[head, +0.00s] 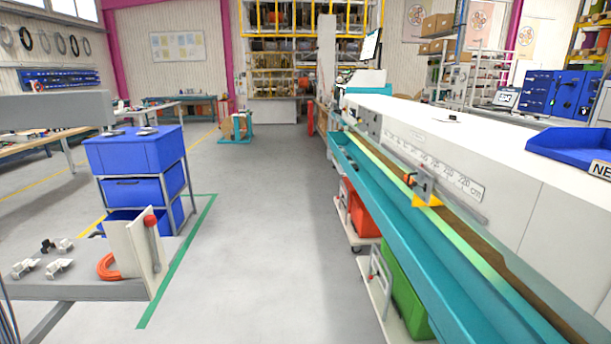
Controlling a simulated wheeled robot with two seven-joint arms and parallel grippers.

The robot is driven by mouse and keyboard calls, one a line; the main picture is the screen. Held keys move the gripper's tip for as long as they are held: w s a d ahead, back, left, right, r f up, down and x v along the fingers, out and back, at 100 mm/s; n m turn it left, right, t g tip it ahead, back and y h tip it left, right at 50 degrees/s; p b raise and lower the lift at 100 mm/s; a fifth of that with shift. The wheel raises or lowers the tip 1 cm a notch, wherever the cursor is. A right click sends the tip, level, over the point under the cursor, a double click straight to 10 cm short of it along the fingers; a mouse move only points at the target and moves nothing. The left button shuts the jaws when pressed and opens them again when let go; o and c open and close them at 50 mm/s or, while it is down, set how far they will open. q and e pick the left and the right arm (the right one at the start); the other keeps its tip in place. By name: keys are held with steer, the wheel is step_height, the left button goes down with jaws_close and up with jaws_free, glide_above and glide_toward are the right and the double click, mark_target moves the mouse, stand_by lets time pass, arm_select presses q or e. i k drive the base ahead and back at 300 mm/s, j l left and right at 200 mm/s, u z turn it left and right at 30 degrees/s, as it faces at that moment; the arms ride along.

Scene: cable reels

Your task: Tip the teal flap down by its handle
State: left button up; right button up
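A long teal strip (405,228) runs along the front of the white measuring machine (470,150), from the middle of the picture to the lower right. It looks like the teal flap or the side of a trough. I cannot tell which, nor how far it is tilted. I cannot make out a handle on it; small dark things near its far end are too small to tell. A metal stop with an orange pointer (426,200) sits on the scale rail above the strip. Neither of my grippers is in view.
Under the strip stand a red bin (362,215) and a green bin (405,285) on low carts. A blue drawer unit (138,165) and a grey bench (85,288) with clamps stand at left. The grey floor (265,230) between is clear.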

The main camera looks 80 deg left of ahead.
mark_target(490, 262)
steer(key=u, duration=1.85)
